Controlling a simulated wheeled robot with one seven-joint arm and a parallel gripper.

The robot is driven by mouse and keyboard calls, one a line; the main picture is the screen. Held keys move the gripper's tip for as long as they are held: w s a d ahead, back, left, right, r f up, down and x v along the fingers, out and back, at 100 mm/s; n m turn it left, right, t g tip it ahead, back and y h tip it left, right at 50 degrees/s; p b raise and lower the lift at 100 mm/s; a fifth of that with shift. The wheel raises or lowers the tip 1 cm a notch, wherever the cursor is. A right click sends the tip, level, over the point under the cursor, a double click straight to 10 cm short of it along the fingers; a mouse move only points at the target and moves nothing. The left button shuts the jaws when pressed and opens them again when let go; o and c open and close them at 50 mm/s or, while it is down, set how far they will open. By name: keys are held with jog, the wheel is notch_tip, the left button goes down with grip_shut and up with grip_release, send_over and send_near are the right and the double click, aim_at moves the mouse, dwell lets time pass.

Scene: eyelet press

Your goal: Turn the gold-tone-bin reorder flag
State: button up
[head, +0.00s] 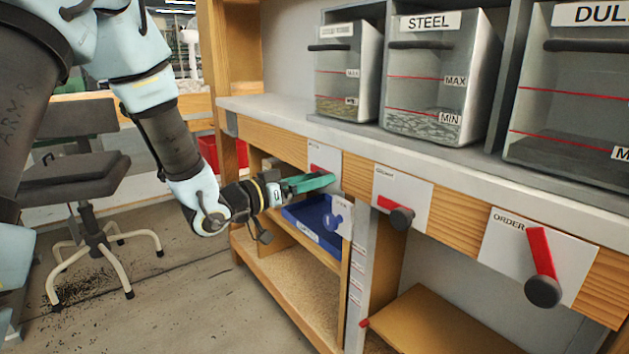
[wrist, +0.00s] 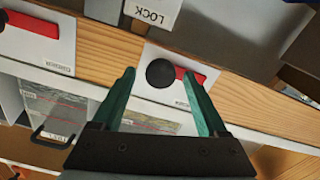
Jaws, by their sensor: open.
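The gold-tone-bin reorder flag, a red bar with a dark round knob on a white plate, is mostly hidden by my gripper (head: 322,180) in the head view. Part of its red bar (head: 317,168) shows there. In the wrist view the knob (wrist: 160,73) appears between the green fingertips of my gripper (wrist: 158,76), and the bar points right. The fingers are open and apart from the knob; how deep they reach around it is unclear. The leftmost bin (head: 347,75), its label too blurred to read, stands above this flag.
The steel flag (head: 390,204) lies near level, and the right-hand flag (head: 540,252) is steeply tilted. The steel bin (head: 435,75) and a third bin (head: 570,100) stand on the shelf. A blue tray (head: 312,222) sits below my gripper. A chair (head: 80,170) stands left.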

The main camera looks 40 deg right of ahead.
jog(key=shift+d, duration=0.2)
grip_shut()
dwell(0.6)
dwell(0.8)
